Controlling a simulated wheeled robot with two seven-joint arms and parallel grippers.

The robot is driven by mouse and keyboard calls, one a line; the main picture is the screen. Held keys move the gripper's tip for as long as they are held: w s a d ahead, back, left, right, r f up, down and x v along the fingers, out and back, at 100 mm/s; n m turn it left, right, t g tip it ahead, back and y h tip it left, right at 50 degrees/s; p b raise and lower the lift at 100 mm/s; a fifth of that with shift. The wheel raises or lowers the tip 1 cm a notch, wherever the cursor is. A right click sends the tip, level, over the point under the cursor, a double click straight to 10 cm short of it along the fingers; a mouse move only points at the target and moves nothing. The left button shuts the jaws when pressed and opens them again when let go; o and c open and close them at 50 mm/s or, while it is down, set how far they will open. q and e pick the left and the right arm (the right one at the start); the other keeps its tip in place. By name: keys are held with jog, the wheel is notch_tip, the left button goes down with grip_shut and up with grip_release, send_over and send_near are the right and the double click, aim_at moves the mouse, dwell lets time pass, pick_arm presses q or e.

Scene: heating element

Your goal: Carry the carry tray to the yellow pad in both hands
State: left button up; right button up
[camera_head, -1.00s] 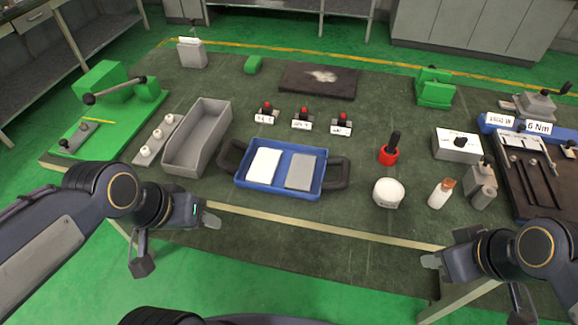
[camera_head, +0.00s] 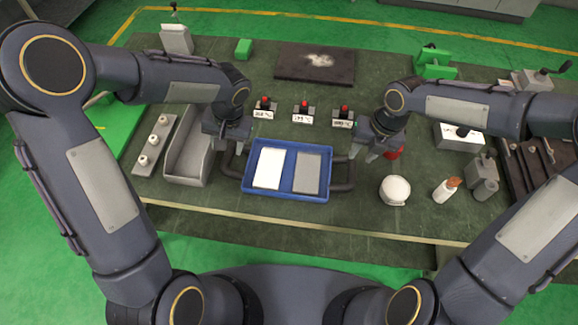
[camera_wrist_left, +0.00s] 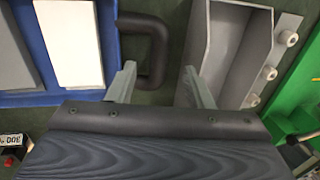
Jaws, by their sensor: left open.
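The blue carry tray (camera_head: 287,197) lies on the green bench with a dark loop handle at each end. It holds a white slab (camera_head: 269,168) and a grey slab (camera_head: 307,172). My left gripper (camera_head: 232,149) is open above the tray's left handle (camera_head: 231,165). In the left wrist view, the handle (camera_wrist_left: 158,50) shows between the spread fingertips (camera_wrist_left: 158,72); I cannot tell how far below them it is. My right gripper (camera_head: 361,156) looks open above and beside the tray's right handle (camera_head: 345,172). I see no yellow pad.
A grey open bin (camera_head: 186,158) stands close left of the tray. Three red-topped switches (camera_head: 304,112) stand behind it. A red holder (camera_head: 394,153), white round object (camera_head: 394,190) and bottle (camera_head: 446,190) stand to the right. The bench's front strip is clear.

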aim_at(227, 158)
pick_arm(q)
jog(key=shift+a+f, duration=0.25)
jog(key=shift+f, duration=1.05)
jog(key=shift+a+f, duration=0.25)
jog(key=shift+f, duration=1)
jog(key=shift+a+f, duration=0.25)
jog(key=shift+f, duration=1.05)
pick_arm(e)
jog(key=shift+a+f, duration=0.25)
jog(key=shift+f, duration=1.05)
jog(key=shift+a+f, duration=0.2)
jog(key=shift+f, duration=1.05)
jog(key=shift+a+f, duration=0.25)
jog(key=shift+f, duration=1.05)
pick_arm(q)
jog(key=c, duration=0.7)
pick_arm(e)
jog(key=c, duration=0.7)
pick_arm(q)
grip_shut()
